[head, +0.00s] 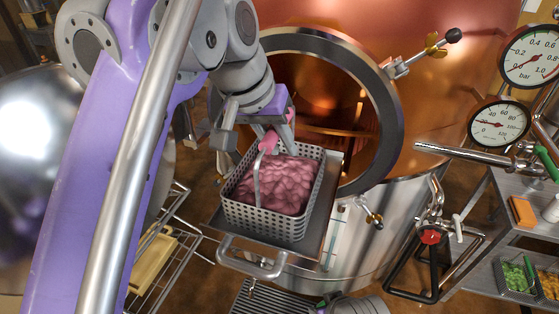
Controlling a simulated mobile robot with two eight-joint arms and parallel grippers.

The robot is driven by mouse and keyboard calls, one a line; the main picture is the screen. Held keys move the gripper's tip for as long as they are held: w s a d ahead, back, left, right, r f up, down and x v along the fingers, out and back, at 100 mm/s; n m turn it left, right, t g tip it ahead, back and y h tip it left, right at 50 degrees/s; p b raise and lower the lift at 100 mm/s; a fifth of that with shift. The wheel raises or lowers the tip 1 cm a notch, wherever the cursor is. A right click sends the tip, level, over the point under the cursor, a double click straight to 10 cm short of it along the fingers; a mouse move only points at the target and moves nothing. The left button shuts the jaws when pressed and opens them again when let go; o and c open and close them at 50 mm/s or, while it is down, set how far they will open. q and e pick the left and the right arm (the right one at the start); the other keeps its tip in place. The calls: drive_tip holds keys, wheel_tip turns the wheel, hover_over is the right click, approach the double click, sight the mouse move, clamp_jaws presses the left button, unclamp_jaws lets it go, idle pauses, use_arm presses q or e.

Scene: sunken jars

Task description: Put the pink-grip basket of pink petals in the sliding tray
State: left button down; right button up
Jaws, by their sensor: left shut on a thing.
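The basket (264,227) is a perforated grey metal box heaped with pink petals (275,186). Its pink grip (268,143) stands at the top of its wire handle. My left gripper (275,132) is above the basket, shut on the pink grip, and partly hides it. The sliding tray (322,228) is a flat metal plate pulled out in front of the round opening, with a bar handle (252,268) at its front. The basket is upright over the tray, within its outline; whether its bottom touches the tray is hidden. My right gripper does not show.
The copper vessel's round opening (385,125) with a dark rim is behind the tray. Clamps with knobs (452,35) stick out around it. At right, a metal shelf (480,215) holds a basket of green pieces (515,277). A wire rack (165,262) is at lower left.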

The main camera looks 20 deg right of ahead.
use_arm(q)
wheel_tip(320, 180, down, 2)
drive_tip(key=shift+s+f, duration=0.1)
drive_tip(key=shift+f, duration=0.15)
drive_tip(key=c, duration=0.7)
unclamp_jaws()
drive_tip(key=p+v, duration=0.4)
drive_tip(key=v, duration=0.8)
